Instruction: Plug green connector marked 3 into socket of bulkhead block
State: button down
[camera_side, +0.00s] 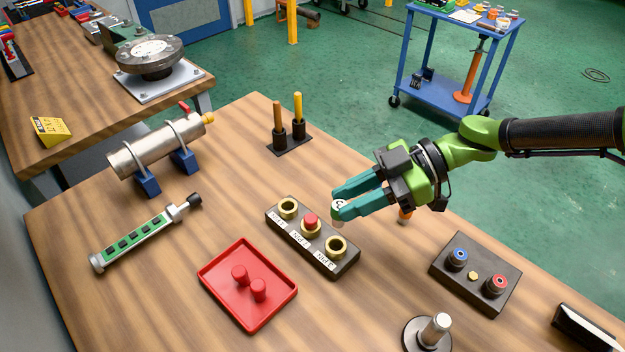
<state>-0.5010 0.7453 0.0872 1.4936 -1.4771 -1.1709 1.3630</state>
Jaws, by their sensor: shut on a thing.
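The dark bulkhead block (351,263) lies on the wooden table with three brass sockets in a row. The far-left socket (288,207) and the near-right socket (336,245) look empty. A red plug (311,221) sits in the middle one. White labels run along the block's front; their print is too small to read surely. My gripper (340,207) has teal fingers and is shut on a small connector (339,204) with a whitish, dark-marked top. Its green colour and number cannot be made out. It is held above and behind the block, apart from it, near the right-hand sockets.
A red tray (230,308) with two red plugs stands in front of the block. A dark box with blue and red terminals (474,274) is at right. A metal post (435,330) stands at front. Two upright handles (288,120) stand behind. A green-striped tool (140,235) lies left.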

send_over(348, 248)
jog(key=shift+a+f, duration=0.1)
jog(key=shift+f, duration=2.45)
jog(key=shift+f, duration=1.65)
jog(key=c, duration=0.8)
grip_release()
jog(key=shift+r, duration=0.1)
jog(key=v, duration=1.7)
